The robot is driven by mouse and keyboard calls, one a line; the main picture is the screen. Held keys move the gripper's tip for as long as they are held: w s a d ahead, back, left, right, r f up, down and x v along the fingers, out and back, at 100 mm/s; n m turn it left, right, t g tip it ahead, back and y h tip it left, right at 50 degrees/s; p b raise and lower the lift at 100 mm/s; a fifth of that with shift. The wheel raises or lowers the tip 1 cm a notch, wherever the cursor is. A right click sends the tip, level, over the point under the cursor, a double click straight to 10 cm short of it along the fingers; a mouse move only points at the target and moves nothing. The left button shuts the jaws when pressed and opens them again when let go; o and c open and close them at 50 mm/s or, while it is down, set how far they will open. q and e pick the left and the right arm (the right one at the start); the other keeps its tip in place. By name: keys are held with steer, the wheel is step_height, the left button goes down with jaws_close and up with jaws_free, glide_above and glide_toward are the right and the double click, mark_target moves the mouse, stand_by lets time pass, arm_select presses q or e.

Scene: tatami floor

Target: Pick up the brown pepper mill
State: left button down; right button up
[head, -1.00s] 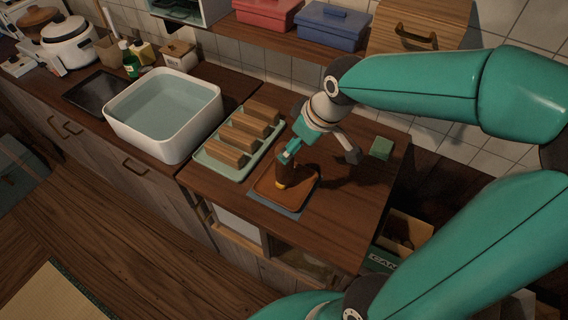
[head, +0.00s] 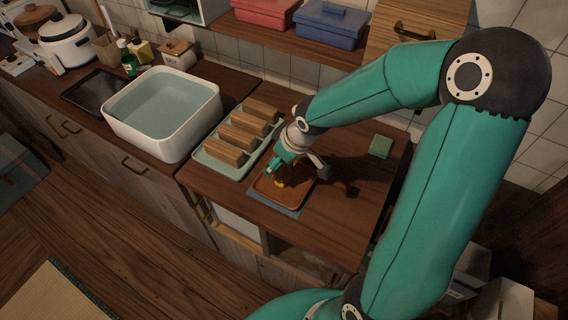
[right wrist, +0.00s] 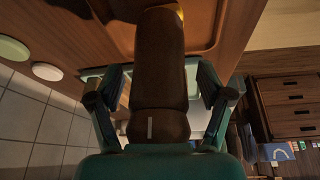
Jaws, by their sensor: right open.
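The brown pepper mill (right wrist: 160,62) fills the middle of the right wrist view, between the two fingers of my right gripper (right wrist: 160,95). The fingers are open, one on each side, with a gap visible to the right of the mill. In the head view my right gripper (head: 281,166) reaches down over the brown tray (head: 298,191) and hides most of the mill. A small yellow part (head: 280,184) shows below the gripper, over the tray. My left gripper is not in view.
A pale green tray with wooden blocks (head: 222,150) stands left of the gripper, close by. A white basin of water (head: 163,108) is further left. A green sponge-like block (head: 381,146) lies at right. The counter between block and tray is clear.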

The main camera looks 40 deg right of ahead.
steer(key=shift+c, duration=0.3)
steer(key=c, duration=1.4)
steer(key=shift+r, duration=0.1)
steer(key=shift+r, duration=0.1)
